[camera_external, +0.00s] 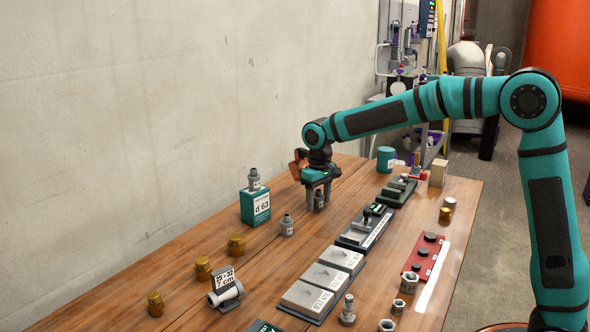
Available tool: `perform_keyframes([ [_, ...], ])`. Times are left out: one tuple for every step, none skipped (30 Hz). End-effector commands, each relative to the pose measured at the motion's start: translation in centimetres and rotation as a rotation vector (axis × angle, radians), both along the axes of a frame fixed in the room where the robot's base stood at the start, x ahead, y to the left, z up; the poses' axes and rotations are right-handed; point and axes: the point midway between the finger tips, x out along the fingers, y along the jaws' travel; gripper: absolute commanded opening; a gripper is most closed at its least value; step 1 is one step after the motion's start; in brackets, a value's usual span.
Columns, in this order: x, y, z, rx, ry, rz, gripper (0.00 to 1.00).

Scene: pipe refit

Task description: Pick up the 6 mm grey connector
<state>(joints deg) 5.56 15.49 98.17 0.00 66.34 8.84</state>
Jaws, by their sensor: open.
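My gripper (317,196) points straight down over the middle of the table, its jaws open. A small grey piece with a pale label (319,202) shows at its fingertips; it seems to stand between or just behind them, and I cannot tell whether they touch it. A similar grey connector (287,227) stands upright on the wood, left of and nearer than my gripper. Another grey connector (254,180) stands on the teal "d 63" box (256,206). The size labels on the grey connectors are too small to read, so I cannot tell which is 6 mm.
The wooden table (190,272) holds brass fittings (203,268) at left and a pipe piece with a sign (226,288). Grey trays (313,296) run down the middle. A red plate with black knobs (425,254) and several metal nuts (409,282) lie at right.

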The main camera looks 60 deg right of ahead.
Motion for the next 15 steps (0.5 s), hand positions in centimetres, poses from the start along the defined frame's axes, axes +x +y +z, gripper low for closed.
perform_keyframes([
  [0.00,0.00,-0.06,0.000,0.000,0.000,0.58],
  [0.00,0.00,-0.05,0.000,0.000,0.000,0.58],
  [0.00,0.00,-0.04,0.000,0.000,0.000,0.58],
  [0.00,0.01,-0.03,0.000,0.000,0.000,0.58],
  [0.00,0.01,-0.02,0.000,0.000,0.000,0.58],
  [0.00,0.01,-0.02,0.000,0.000,0.000,0.52],
  [0.00,0.01,-0.02,0.000,0.000,0.000,0.46],
  [0.00,0.01,-0.02,0.000,0.000,0.000,0.40],
  [0.00,0.01,-0.01,0.000,0.000,0.000,0.33],
  [0.00,0.01,-0.01,0.000,0.000,0.000,0.27],
  [0.00,0.01,-0.01,0.000,0.000,0.000,0.21],
  [0.00,0.01,-0.01,0.000,0.000,0.000,0.13],
  [0.00,0.00,-0.01,0.000,0.000,0.000,0.10],
  [0.00,0.00,-0.01,0.000,0.000,0.000,0.10],
  [0.00,0.00,-0.01,0.000,0.000,0.000,0.10],
])
